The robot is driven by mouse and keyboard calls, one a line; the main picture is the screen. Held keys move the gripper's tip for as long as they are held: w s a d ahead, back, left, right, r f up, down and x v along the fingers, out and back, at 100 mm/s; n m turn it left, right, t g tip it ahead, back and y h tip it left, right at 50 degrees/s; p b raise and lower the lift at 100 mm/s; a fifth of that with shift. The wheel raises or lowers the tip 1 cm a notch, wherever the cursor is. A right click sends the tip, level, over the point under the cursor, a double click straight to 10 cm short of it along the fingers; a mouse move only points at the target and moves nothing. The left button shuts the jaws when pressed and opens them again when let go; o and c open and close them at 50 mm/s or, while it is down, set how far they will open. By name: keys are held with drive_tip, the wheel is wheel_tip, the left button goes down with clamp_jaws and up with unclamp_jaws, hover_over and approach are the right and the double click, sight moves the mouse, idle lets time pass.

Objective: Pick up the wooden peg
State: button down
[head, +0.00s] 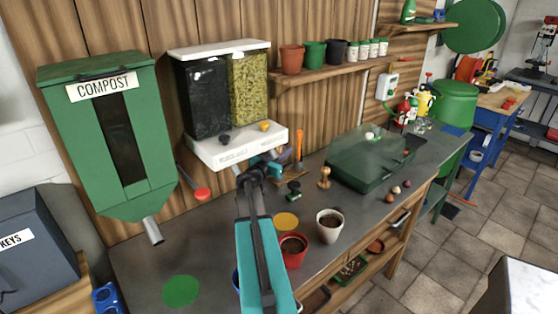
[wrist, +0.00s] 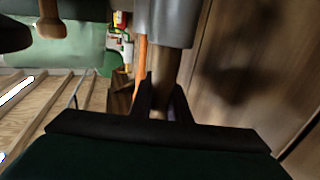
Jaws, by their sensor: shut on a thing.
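My gripper (wrist: 162,88) is shut on a brown wooden cylinder, the wooden peg (wrist: 187,66), which shows between its two dark fingers in the wrist view. The peg's far end meets a grey rounded body (wrist: 171,22); I cannot tell whether it goes inside it. In the head view my gripper (head: 262,166) is over the back of the bench, in front of the white dispenser base, and the peg is hidden there.
A wooden knobbed tool (head: 324,178) stands on the grey bench (head: 225,235), right of my gripper. A white pot (head: 329,226), a red pot (head: 292,250) and a green clear-lidded box (head: 350,176) are nearby. The white dispenser (head: 236,148) is close behind.

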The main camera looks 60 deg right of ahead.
drive_tip(key=shift+r, duration=0.2)
drive_tip(key=shift+s+a+r+m+p, duration=0.1)
drive_tip(key=shift+r+m+p, duration=0.05)
drive_tip(key=shift+r+p, duration=0.35)
drive_tip(key=shift+s+r+m+p, duration=0.1)
drive_tip(key=shift+r+m+p, duration=0.05)
drive_tip(key=shift+r+p, duration=0.3)
drive_tip(key=shift+b, duration=0.3)
drive_tip(key=s+m+b, duration=0.1)
drive_tip(key=b, duration=0.2)
drive_tip(key=s+a+m+h+b, duration=0.1)
drive_tip(key=m+b, duration=0.1)
drive_tip(key=b, duration=0.1)
drive_tip(key=shift+s+f+g, duration=0.2)
drive_tip(key=shift+s+g, duration=0.1)
drive_tip(key=shift+s, duration=0.1)
drive_tip(key=shift+m+b, duration=0.3)
